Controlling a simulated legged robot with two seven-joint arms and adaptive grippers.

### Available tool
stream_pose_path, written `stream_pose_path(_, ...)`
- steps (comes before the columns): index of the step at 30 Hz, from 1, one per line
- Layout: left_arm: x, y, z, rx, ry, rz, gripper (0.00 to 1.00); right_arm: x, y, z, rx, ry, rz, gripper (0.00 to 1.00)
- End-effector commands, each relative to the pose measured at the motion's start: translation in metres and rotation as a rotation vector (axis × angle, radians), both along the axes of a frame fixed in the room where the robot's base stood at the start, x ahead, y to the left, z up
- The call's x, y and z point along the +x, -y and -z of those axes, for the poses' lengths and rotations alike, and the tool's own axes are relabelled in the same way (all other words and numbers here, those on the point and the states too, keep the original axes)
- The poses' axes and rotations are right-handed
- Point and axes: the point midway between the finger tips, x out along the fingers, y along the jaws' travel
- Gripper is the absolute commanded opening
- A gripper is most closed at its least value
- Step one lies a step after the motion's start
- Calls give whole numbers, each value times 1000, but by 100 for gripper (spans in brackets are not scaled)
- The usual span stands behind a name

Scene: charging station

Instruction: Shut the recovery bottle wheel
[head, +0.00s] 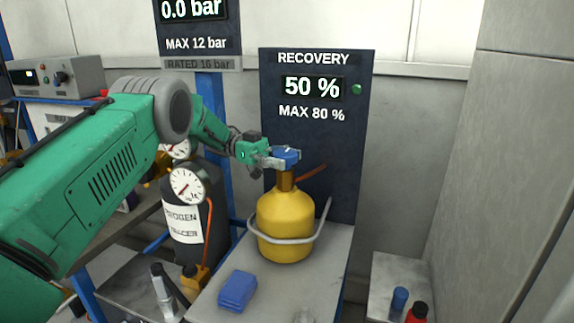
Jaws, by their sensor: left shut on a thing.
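The yellow recovery bottle (285,222) stands upright on a grey bench top, with a grey guard rail around its front. Its blue wheel (288,154) sits on top of the brass-coloured valve neck (286,180). My left gripper (272,160) reaches in from the left and is shut on the blue wheel at its left side. The far finger is partly hidden by the wheel. A dark RECOVERY panel (313,130) behind the bottle reads 50 % and MAX 80 %, with a green light (356,89). My right gripper does not show.
A black nitrogen tracer cylinder (186,225) with gauges stands left of the bottle, below my left arm. A folded blue cloth (237,290) lies on the bench in front. A blue-capped item (398,303) and a red one (417,312) stand lower right. A bench instrument (60,77) is far left.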

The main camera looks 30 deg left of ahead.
Motion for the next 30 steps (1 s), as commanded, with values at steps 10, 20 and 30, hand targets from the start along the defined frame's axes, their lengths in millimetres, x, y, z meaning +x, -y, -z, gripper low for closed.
stream_pose_path(10,1,-1,-1,0,2,41,20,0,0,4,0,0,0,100)
stream_pose_path(20,1,0,-1,-1,4,40,62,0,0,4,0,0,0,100)
stream_pose_path(30,0,0,-3,0,4,42,71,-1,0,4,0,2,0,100)
